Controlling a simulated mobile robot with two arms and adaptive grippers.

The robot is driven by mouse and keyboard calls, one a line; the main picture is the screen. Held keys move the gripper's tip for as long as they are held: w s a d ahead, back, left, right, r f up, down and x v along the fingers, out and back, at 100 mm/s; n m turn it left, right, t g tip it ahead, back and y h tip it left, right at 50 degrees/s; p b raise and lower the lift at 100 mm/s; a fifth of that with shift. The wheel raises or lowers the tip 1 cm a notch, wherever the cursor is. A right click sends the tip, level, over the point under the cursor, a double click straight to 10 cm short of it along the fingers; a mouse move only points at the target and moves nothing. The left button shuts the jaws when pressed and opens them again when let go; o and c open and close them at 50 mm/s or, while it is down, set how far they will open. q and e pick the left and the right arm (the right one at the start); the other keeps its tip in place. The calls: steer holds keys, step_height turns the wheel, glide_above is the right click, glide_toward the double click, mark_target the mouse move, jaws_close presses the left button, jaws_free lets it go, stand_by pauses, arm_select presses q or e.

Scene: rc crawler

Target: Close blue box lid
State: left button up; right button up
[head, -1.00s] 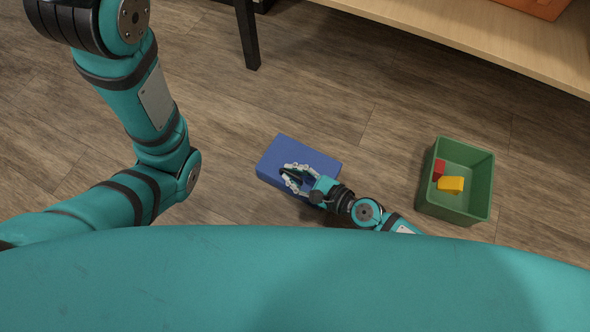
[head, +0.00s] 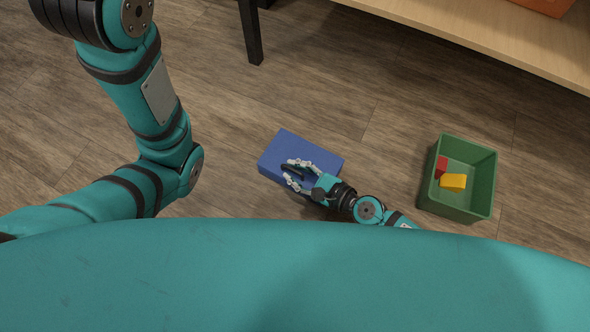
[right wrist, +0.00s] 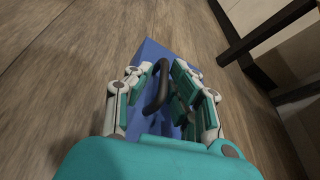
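The blue box (head: 322,153) lies on the wood floor in the middle of the head view. Its top looks flat; I cannot tell whether the lid is fully down. A dark curved handle (right wrist: 162,88) stands on the blue surface in the right wrist view. My right gripper (head: 286,171) is over the box top, its fingers apart on either side of the handle. The fingers also show in the right wrist view (right wrist: 158,72), with gaps beside the handle. They partly hide the box top. My left arm shows at the left, but its gripper is out of view.
A green open bin (head: 485,188) with a red block (head: 441,166) and a yellow block (head: 453,182) stands to the right. A wooden table (head: 480,42) with a dark leg (head: 251,35) is at the top. Floor around the box is clear.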

steer(key=shift+v, duration=3.6)
steer(key=shift+f, duration=0.1)
